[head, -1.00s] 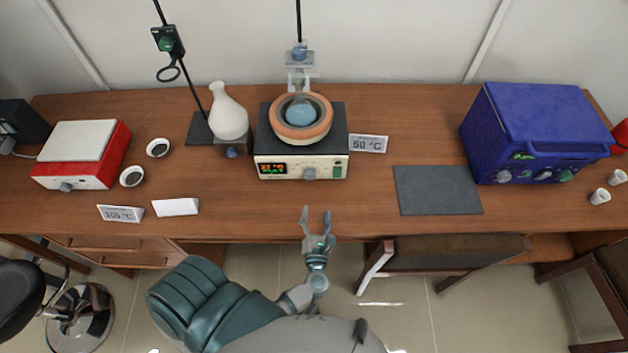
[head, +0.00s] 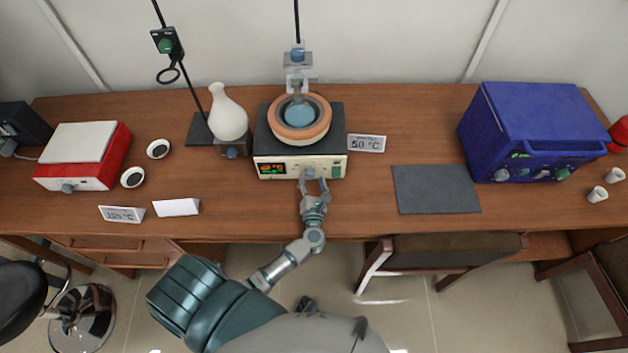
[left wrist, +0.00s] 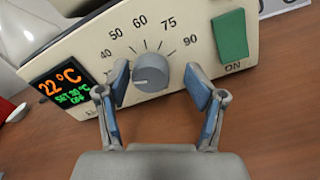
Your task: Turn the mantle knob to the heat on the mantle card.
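The heating mantle (head: 268,146) stands at the back middle of the desk with a round flask of blue liquid in its bowl. Its grey knob (left wrist: 151,72) is on the front panel, among marks including 40, 50, 60, 75 and 90. The display (left wrist: 61,86) reads 22 °C, with smaller green text that looks like SET 30 °C, OFF. The mantle card (head: 367,144) right of the mantle reads 50 °C. My left gripper (head: 314,184) is open in front of the panel; in the left wrist view its fingertips (left wrist: 160,82) are either side of the knob, apart from it. My right gripper is not in view.
A green ON switch (left wrist: 230,36) is right of the knob. A white flask (head: 228,116) and stand are left of the mantle. A grey mat (head: 436,190) and blue furnace (head: 535,125) are right. Another card (head: 122,214) lies front left. The desk before the mantle is clear.

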